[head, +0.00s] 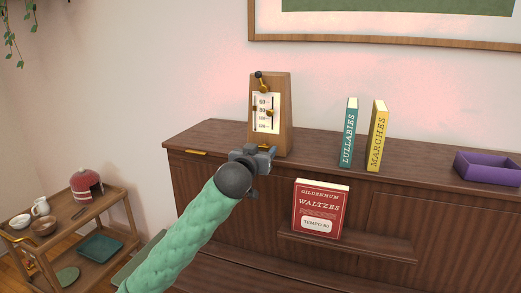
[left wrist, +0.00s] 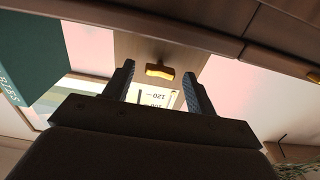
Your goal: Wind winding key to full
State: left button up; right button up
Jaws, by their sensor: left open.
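The wooden metronome (head: 284,116) stands upright on the dark cabinet, with a pale tempo scale (head: 263,123) and a dark-and-gold pendulum on its front. The brass winding key (left wrist: 160,71) sits on the lower front face of the metronome, below the scale. The key is hidden behind my gripper in the head view. My left gripper (head: 266,153) is in front of the metronome's base. In the left wrist view, its two fingers are open, one on each side of the key, with gaps between. My right gripper is not in view.
A red waltzes book (head: 319,210) stands on the lower ledge, right of my arm. Teal (head: 348,134) and yellow (head: 378,137) books and a purple tray (head: 487,170) are on the cabinet top. A wooden cart (head: 104,211) with crockery stands at left.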

pick_arm(q)
jog(key=c, duration=1)
